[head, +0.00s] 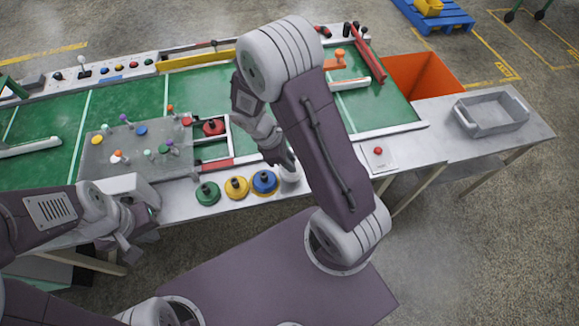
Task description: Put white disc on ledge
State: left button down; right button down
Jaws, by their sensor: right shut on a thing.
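My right gripper (285,163) reaches down to the front ledge (222,210) of the green table. It is shut on the white disc (291,175), which is mostly hidden by the gripper and arm. The white disc is at the right end of a row on the ledge, beside the blue disc (264,182). I cannot tell whether it touches the ledge. My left gripper (128,252) is at the table's front edge, far left of the discs; its fingers are too unclear to tell open from shut.
A yellow disc (236,188) and a green disc (207,194) continue the row leftward. A red disc (214,127) sits in a slot behind. A grey board (100,150) holds several coloured pegs. A red button box (378,158) and grey tray (491,113) are at right.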

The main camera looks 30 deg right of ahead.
notch_tip(320, 180, down, 3)
jog(key=shift+f, duration=0.15)
jog(key=shift+w+f, duration=0.1)
jog(key=shift+f, duration=0.1)
jog(key=shift+b, duration=0.3)
jog(key=shift+f, duration=0.2)
jog(key=c, duration=1.3)
grip_release()
jog(key=shift+o, duration=0.2)
